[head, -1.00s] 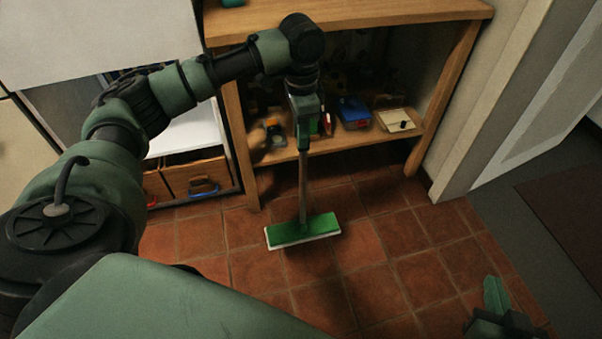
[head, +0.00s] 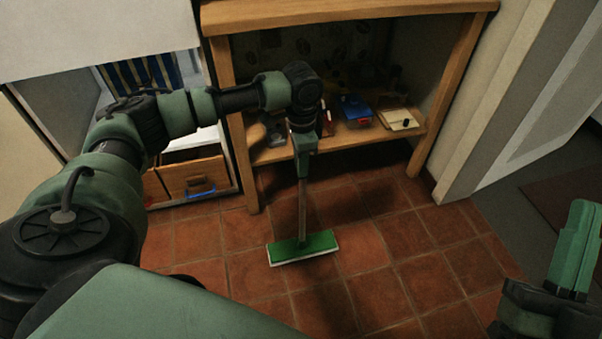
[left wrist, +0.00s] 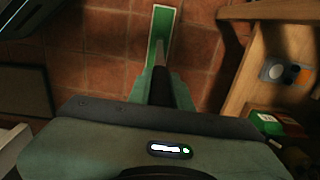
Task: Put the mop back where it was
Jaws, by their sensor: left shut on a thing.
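The mop has a thin brown handle and a flat green head with a white edge (head: 303,247). It stands upright in the head view, its head at or just above the tiles in front of the wooden shelf unit. My left gripper (head: 303,172) is shut on the upper part of the handle. In the left wrist view the left gripper (left wrist: 162,92) points down along the handle toward the green mop head (left wrist: 163,32). My right gripper (head: 575,250) is at the lower right of the head view, away from the mop. Its jaw gap is not clear.
The wooden shelf unit (head: 350,15) stands behind the mop. Its lower shelf holds a blue box (head: 355,108), a light tray (head: 399,118) and other items. A wooden drawer (head: 194,178) is at the left. The tiled floor (head: 400,235) is clear to the right, before a white door frame.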

